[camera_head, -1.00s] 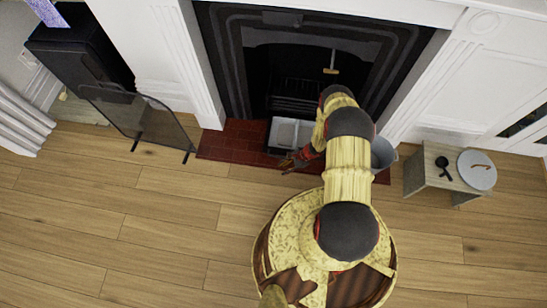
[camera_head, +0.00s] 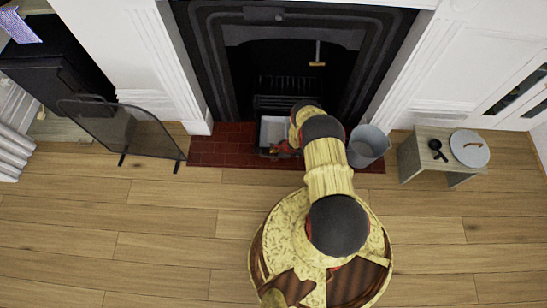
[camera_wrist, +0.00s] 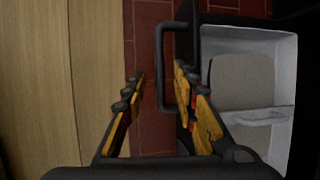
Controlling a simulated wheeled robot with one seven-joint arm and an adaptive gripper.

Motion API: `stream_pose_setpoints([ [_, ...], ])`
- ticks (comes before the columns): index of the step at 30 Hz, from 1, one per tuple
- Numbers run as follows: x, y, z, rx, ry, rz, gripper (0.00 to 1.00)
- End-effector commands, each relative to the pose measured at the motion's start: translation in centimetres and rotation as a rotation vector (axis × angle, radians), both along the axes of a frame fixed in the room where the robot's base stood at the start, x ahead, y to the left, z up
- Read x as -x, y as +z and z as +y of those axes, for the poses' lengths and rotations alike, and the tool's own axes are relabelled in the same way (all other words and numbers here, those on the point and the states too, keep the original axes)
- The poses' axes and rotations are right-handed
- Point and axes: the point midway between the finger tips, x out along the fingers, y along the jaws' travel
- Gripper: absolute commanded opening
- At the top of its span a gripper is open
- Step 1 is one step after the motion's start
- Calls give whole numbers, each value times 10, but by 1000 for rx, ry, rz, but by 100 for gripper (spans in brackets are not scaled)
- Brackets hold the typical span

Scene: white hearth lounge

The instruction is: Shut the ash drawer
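The ash drawer stands pulled out at the foot of the black fireplace; its pale interior (camera_head: 273,131) shows in the head view. In the wrist view its dark front lies at right, with the light tray (camera_wrist: 284,66) and a grey block-like shape (camera_wrist: 243,80) inside. Its dark bar handle (camera_wrist: 161,68) points toward the floor side. My gripper (camera_wrist: 160,72) is open, its yellow and black fingers apart, with the handle bar appearing between the fingertips. I cannot tell whether a finger touches it. In the head view my gripper (camera_head: 284,150) is at the drawer's front, partly hidden by my arm.
A grey bucket (camera_head: 368,144) stands on the red brick hearth (camera_head: 222,146) just right of my arm. A mesh fire screen (camera_head: 128,131) stands at left. The wood floor in front is clear.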

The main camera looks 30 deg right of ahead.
Motion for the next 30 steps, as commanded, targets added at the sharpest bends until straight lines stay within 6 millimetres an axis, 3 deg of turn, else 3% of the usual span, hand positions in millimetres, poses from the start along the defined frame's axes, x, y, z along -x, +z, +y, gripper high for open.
stream_pose_setpoints([
  [3,-3,-8,2,0,1,0,29],
  [13,-4,-9,3,0,1,-1,28],
  [27,-4,-9,3,0,1,-1,1],
  [30,-4,-9,3,0,1,-1,0],
])
